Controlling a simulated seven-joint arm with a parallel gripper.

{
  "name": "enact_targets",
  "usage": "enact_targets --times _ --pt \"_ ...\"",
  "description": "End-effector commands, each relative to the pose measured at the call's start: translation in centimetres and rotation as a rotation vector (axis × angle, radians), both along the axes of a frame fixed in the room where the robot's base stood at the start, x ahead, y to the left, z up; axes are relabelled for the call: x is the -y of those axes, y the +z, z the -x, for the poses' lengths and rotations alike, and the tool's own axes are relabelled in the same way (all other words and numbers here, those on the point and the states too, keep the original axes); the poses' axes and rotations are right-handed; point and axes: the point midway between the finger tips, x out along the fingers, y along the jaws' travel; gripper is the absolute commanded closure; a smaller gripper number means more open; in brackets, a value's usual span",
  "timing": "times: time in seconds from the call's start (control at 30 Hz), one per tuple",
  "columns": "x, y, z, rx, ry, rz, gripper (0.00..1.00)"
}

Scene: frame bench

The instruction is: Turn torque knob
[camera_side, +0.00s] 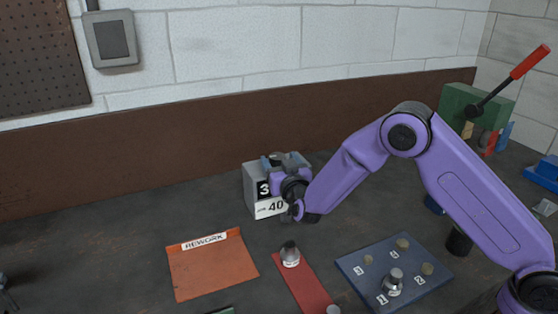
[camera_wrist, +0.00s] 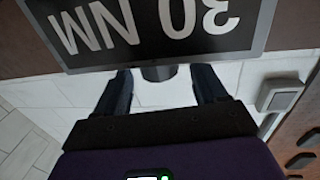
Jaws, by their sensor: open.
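The torque unit is a grey box (camera_side: 255,185) with a black and a white label on its front, standing on the bench towards the back wall. My gripper is at this box in the side view; the arm covers part of it and I cannot make out the fingertips there. In the wrist view my gripper (camera_wrist: 163,80) is open, with one dark finger on each side of a short dark round part (camera_wrist: 158,73), which looks like the knob. I see a gap on both sides of it. A display reading 30 NM (camera_wrist: 155,30) fills the top, upside down.
An orange REWORK mat (camera_side: 210,268) lies at front left. A metal fitting (camera_side: 289,255) stands on a red strip (camera_side: 303,284). A blue numbered plate (camera_side: 365,272) with several metal parts lies under my arm. A green press (camera_side: 460,105) with a red lever stands at back right.

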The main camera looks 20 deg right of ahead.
Motion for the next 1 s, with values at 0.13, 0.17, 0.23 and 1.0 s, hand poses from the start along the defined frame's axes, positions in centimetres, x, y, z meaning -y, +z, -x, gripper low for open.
enact_targets --times 0.13,0.17,0.23,1.0 --pt "0.21 -0.02 -0.96 0.000 -0.002 0.001 0.29" --pt "0.22 -0.01 -1.06 0.000 -0.001 0.001 0.29" --pt "0.24 -0.01 -1.20 0.000 -0.001 0.001 0.29" --pt "-0.07 0.10 -1.30 0.006 -0.086 0.001 0.85"
